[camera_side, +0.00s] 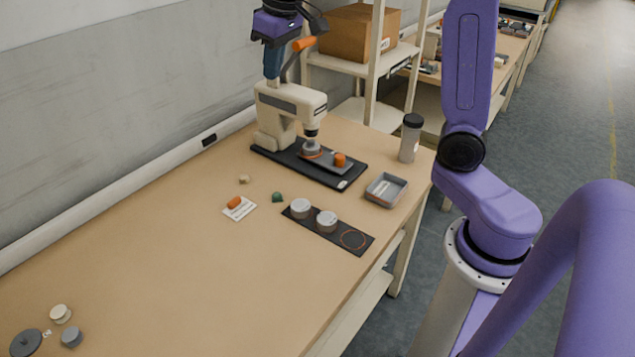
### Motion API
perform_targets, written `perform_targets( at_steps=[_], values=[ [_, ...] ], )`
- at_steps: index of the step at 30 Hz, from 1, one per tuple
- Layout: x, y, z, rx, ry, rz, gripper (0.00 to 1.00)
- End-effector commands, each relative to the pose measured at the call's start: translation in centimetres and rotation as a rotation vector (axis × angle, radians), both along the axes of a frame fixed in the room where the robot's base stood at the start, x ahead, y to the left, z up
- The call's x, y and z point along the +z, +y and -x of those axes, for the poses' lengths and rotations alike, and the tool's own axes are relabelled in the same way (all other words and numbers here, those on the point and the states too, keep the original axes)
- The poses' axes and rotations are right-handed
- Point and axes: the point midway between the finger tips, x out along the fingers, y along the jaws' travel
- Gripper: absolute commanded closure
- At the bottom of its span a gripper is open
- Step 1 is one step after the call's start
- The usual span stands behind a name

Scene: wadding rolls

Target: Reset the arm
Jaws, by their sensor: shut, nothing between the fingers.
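My gripper (272,72) is at the top of the side view, high over the back of the table. It points down with its dark fingers shut and nothing between them. It appears in front of or beside the top of a cream bench press (275,108) with an orange-tipped lever (303,44). I cannot tell whether it touches the press. My purple arm links fill the right side of the picture, and the part joining them to the gripper is out of frame.
On the table (190,265) are a black strip (340,240) with two round pots, a grey tray (386,190), a black-capped bottle (411,138), a white card (240,212) with an orange roll, and a dark disc (26,342). The middle-left tabletop is clear.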

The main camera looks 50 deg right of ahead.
Motion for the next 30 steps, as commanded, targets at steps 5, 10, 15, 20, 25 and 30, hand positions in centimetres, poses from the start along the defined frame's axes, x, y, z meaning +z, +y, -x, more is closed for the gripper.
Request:
perform_targets(
  at_steps=[5,10,15,20,25,30],
  values=[
    [-2.3,3.8,5.5,0.186,0.042,0.011,1.00],
    [-4.5,6.1,11.2,0.355,0.078,0.024,1.00],
    [-6.8,7.1,17.1,0.524,0.112,0.043,1.00],
    [-9.0,6.8,22.7,0.681,0.145,0.068,1.00],
    [-11.1,5.5,27.7,0.830,0.173,0.095,1.00],
    [-12.5,4.3,30.5,0.920,0.189,0.113,1.00]
  ],
)
